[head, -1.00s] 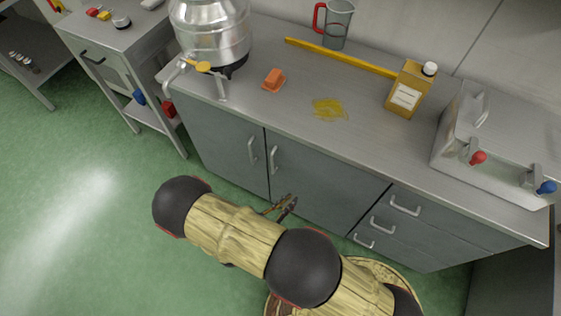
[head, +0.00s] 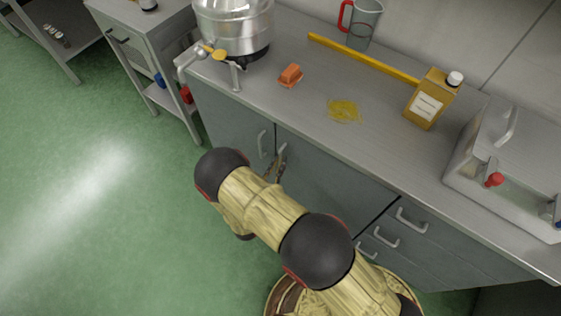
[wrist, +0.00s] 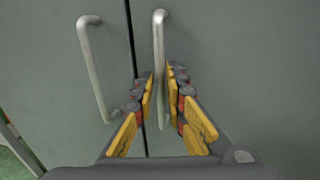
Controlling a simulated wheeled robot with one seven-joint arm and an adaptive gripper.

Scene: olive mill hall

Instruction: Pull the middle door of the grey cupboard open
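The grey cupboard (head: 330,185) stands under the worktop, and its middle door (head: 325,180) looks closed. The middle door's upright bar handle (wrist: 160,50) is in the centre of the wrist view; in the head view it (head: 283,150) is partly hidden by my gripper (head: 274,172). In the wrist view my gripper (wrist: 160,88) has one finger on each side of this handle, partly open, with narrow gaps seeming to show beside the bar. The left door's handle (wrist: 92,70) is outside the fingers, to the left.
Drawers with handles (head: 411,220) are right of the middle door. Green floor is clear to the left.

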